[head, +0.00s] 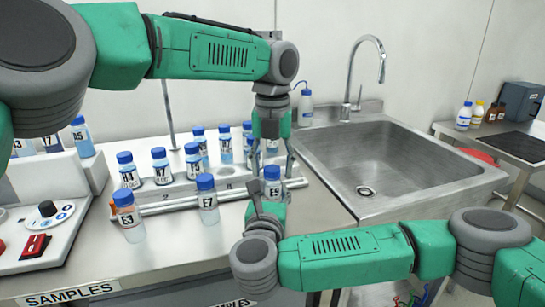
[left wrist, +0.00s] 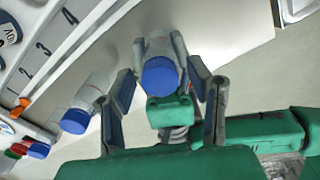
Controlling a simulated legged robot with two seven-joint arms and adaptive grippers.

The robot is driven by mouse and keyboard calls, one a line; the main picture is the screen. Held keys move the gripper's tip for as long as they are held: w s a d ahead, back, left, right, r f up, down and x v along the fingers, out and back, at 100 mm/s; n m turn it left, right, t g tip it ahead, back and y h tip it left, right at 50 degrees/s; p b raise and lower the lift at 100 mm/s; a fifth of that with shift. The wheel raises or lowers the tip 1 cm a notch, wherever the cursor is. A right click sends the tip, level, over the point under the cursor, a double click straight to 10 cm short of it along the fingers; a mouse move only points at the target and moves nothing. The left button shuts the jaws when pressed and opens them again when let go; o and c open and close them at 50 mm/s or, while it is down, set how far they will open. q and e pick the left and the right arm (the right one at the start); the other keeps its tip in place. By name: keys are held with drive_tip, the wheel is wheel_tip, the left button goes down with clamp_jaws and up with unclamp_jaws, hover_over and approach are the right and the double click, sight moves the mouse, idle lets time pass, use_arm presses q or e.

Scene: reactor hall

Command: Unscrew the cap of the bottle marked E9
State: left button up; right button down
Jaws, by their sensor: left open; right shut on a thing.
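The bottle marked E9 (head: 272,190) stands upright near the counter's front edge, with a blue cap (head: 272,172). My right gripper (head: 262,200) is shut on the body of E9 from the front. My left gripper (head: 273,160) points down over E9, its fingers open on either side of the cap. In the left wrist view the blue cap (left wrist: 160,76) sits between the open fingers (left wrist: 163,84), with a gap on each side. The green right gripper (left wrist: 170,110) shows just below it. My grippers hide part of the bottle in the head view.
Bottles E7 (head: 207,200) and E3 (head: 128,217) stand to the left on the counter. A rack (head: 165,200) with several blue-capped bottles lies behind. A steel sink (head: 400,170) is to the right. A control box (head: 45,225) is at far left.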

use_arm(q)
clamp_jaws()
drive_tip(key=n, duration=1.9)
drive_tip(key=shift+r, duration=0.1)
drive_tip(key=n, duration=0.4)
drive_tip(key=shift+d+n, duration=0.1)
drive_tip(key=shift+n, duration=0.2)
drive_tip(key=n, duration=0.3)
drive_tip(key=shift+n, duration=0.4)
